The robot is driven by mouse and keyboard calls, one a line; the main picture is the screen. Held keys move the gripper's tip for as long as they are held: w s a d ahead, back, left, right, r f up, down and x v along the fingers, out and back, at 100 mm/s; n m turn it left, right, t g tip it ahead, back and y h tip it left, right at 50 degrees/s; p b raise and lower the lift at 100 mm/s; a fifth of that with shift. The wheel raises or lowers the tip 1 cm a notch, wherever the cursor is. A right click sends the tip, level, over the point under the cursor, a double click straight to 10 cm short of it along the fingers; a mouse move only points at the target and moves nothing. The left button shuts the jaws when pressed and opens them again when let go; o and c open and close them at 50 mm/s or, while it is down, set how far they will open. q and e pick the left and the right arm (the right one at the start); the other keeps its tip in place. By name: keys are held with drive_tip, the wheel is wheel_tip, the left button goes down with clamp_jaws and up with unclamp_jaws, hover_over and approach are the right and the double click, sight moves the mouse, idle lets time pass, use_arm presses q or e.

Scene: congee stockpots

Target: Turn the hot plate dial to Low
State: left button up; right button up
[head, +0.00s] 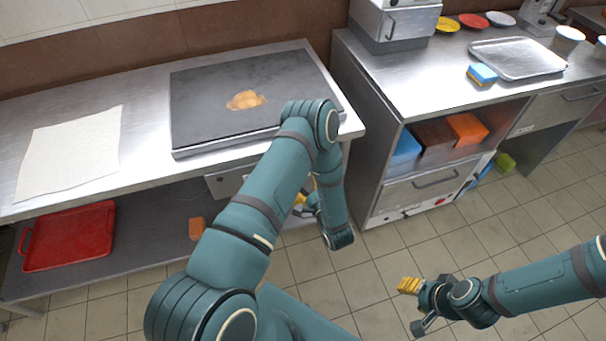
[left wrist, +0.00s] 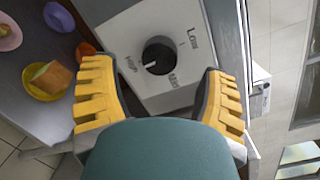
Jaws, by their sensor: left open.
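The hot plate dial (left wrist: 158,55) is a round black knob on a pale panel (left wrist: 115,35) in the left wrist view. Its white mark points toward the word High; Med and Low are printed on other sides. My left gripper (left wrist: 160,72) is open, its yellow fingers on either side of the dial with gaps to it. In the head view the left gripper (head: 304,201) is mostly hidden behind my arm, beside the panel (head: 224,184) under the counter. The dark hot plate (head: 205,120) has orange food on it. My right gripper (head: 410,287) is over the floor, away from the panel.
A white cloth (head: 68,152) lies on the left counter. A red tray (head: 70,236) sits on the shelf below. The right counter holds a metal tray (head: 515,58), a sponge (head: 482,74) and small plates. In the left wrist view, plates and food (left wrist: 48,78) lie at left.

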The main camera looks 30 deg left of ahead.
use_arm(q)
drive_tip(key=shift+x, duration=1.65)
drive_tip(key=c, duration=1.2)
